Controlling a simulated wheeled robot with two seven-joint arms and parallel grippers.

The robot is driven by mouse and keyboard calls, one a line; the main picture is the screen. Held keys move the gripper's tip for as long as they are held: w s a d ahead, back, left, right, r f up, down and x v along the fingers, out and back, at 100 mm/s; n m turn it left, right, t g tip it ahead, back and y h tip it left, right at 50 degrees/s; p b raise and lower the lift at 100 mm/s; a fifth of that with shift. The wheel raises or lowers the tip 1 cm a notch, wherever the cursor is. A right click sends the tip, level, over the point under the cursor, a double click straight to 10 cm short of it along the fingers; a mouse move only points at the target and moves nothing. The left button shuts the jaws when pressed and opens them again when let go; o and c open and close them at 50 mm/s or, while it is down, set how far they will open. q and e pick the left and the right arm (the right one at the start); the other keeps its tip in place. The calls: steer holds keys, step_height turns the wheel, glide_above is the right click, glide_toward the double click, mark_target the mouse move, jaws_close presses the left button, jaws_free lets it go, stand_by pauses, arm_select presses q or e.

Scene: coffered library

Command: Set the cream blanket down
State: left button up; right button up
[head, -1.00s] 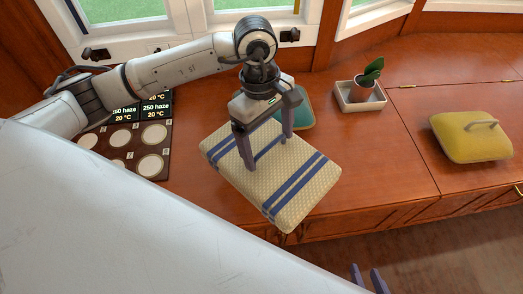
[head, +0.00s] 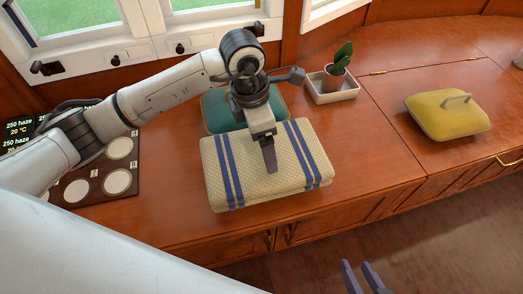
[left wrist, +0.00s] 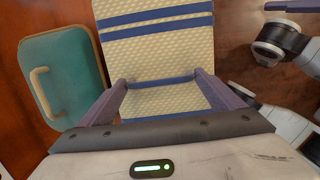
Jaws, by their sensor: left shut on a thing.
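The cream blanket (head: 222,168) is a thick, waffle-textured folded block with blue stripes. It lies flat and level, over or on the wooden counter at the middle of the head view; I cannot tell if its underside touches. In the left wrist view the blanket (left wrist: 155,50) fills the middle, with a blue strap between the fingers. My left gripper (head: 270,170) points down at the blanket's top, shut on it; its fingertips also show in the left wrist view (left wrist: 160,82). My right gripper (head: 362,277) is at the bottom edge, its fingers apart and empty.
A teal padded item with a handle (head: 216,108) lies close behind the blanket. A potted plant (head: 336,75) stands in a white tray (head: 325,97). A yellow padded item (head: 445,118) lies at right. A brown board with pale discs (head: 122,180) is at left. Counter right of the blanket is clear.

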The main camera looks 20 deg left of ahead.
mark_target(256, 156)
arm_select(q)
steer(key=shift+f+b, duration=0.3)
steer(key=shift+f, duration=1.45)
steer(key=shift+f, duration=0.1)
steer(key=shift+f, duration=0.15)
steer(key=o, duration=1.8)
steer(key=shift+c, duration=0.2)
step_height(256, 156, up, 12)
steer(key=s+a+p, duration=0.1)
steer(key=p, duration=0.1)
steer(key=shift+a, duration=0.25)
